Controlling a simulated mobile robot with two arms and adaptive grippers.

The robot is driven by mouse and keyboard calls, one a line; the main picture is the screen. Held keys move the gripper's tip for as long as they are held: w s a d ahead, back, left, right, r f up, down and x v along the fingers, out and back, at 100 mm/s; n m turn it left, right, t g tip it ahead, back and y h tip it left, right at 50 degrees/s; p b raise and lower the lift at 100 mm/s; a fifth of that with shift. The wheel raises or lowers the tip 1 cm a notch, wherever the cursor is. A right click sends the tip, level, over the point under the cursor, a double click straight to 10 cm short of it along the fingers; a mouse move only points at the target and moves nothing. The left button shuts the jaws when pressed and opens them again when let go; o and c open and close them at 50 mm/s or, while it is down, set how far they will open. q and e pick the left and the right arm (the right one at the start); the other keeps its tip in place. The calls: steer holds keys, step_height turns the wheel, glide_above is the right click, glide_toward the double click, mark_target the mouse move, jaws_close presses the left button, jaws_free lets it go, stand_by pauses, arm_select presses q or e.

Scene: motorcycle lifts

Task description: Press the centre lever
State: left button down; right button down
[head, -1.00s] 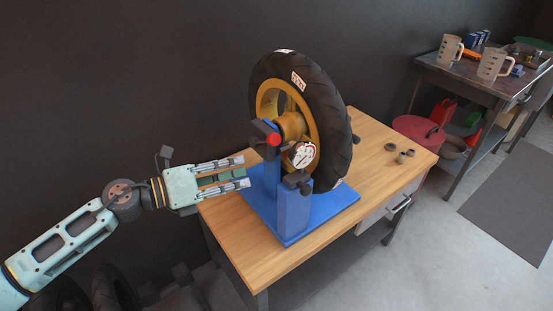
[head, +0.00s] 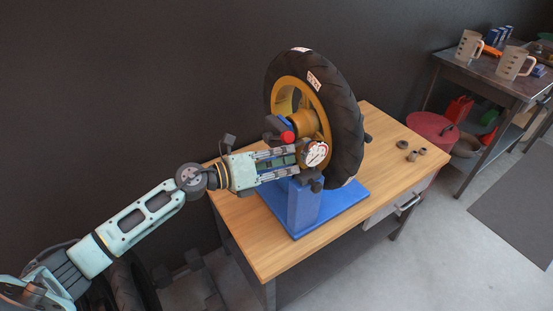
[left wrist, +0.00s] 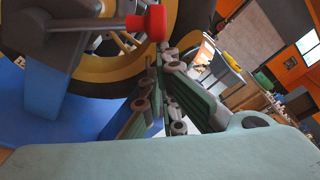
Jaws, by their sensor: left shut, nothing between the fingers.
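A lever with a red knob (head: 287,137) sticks out from the blue wheel stand (head: 305,208), in front of the gold hub of an upright black tyre (head: 345,120). In the left wrist view the red knob (left wrist: 156,22) shows at the top, on a thin metal rod. My left gripper (head: 298,160) is shut and empty, just below the knob in the head view and level with the hub. Its fingers (left wrist: 163,75) meet below the knob in the left wrist view. I cannot tell whether they touch the lever. My right gripper is out of view.
A round dial gauge (head: 315,153) sits close to my left fingertips. A metal table (head: 480,72) with jugs stands at the back right.

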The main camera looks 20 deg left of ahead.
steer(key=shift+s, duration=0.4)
